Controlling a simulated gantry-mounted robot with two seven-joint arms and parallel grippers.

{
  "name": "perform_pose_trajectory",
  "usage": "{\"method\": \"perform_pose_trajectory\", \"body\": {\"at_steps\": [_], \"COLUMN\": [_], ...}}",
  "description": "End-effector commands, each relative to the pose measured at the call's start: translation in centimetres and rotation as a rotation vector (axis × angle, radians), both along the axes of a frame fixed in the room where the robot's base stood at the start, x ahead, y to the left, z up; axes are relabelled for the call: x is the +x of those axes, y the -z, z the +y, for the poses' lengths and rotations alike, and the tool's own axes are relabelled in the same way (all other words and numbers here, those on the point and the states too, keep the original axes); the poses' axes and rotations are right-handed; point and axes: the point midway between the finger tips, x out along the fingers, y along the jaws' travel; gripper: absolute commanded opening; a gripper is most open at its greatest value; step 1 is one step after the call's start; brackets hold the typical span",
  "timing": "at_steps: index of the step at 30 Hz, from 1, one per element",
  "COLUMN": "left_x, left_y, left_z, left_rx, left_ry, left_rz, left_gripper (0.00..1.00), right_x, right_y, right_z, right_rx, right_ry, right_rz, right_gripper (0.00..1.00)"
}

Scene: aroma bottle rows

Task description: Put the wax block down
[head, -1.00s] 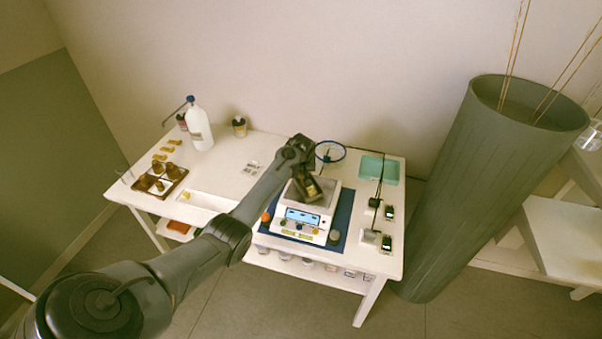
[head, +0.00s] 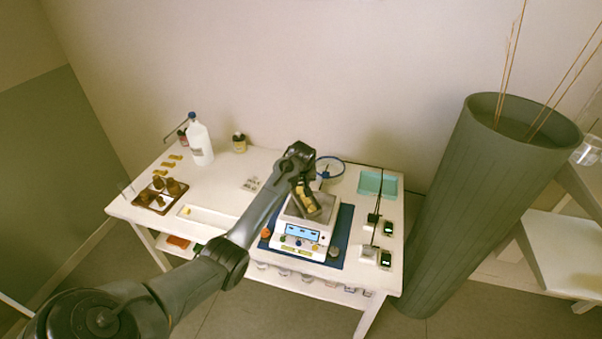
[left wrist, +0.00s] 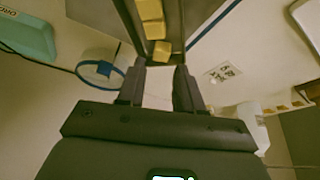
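My left gripper (left wrist: 158,70) shows two fingers apart in the left wrist view, with a clear gap between them. In the head view my left gripper (head: 301,182) is over the white scale (head: 303,234). A dark tray (left wrist: 131,20) lies just beyond the fingertips and holds several yellow wax blocks (left wrist: 151,12). The nearest wax block (left wrist: 162,50) is at the tray's near end, in front of the gap; no finger is seen pressing on it. In the head view yellow blocks (head: 306,197) show above the scale, partly hidden by my gripper. My right gripper is not in view.
The scale stands on a blue mat (head: 344,226). More yellow pieces (head: 167,164) lie at the table's left, near a brown tray (head: 149,206) and a white bottle (head: 200,143). A teal tray (head: 378,184) and a blue ring (head: 330,167) are at the right.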

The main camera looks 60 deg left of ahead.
Motion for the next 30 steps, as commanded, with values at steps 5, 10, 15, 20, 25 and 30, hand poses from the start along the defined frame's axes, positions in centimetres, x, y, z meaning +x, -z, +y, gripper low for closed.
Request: {"method": "perform_pose_trajectory", "body": {"at_steps": [5, 10, 15, 20, 25, 30], "left_x": [-0.6, -1.0, -1.3, -1.9, -4.3, -9.9], "left_y": [-3.1, -4.9, -5.6, -4.1, 0.0, 4.7], "left_z": [-1.0, -1.7, -2.2, -4.3, -10.8, -21.1], "left_rx": [0.001, 0.0, 0.001, 0.033, 0.103, 0.138], "left_ry": [0.001, 0.0, 0.004, 0.075, 0.292, 0.605], "left_rz": [-0.001, 0.0, 0.003, 0.032, 0.099, 0.163], "left_gripper": [0.35, 0.35, 0.35, 0.35, 0.35, 0.35], "right_x": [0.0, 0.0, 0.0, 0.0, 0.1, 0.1], "right_y": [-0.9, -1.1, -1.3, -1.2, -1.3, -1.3], "right_z": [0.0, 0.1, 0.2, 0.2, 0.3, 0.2], "right_rx": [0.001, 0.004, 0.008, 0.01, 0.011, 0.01], "right_ry": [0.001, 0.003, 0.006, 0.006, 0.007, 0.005], "right_rz": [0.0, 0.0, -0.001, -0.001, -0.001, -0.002], "right_gripper": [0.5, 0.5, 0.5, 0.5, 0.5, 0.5]}}
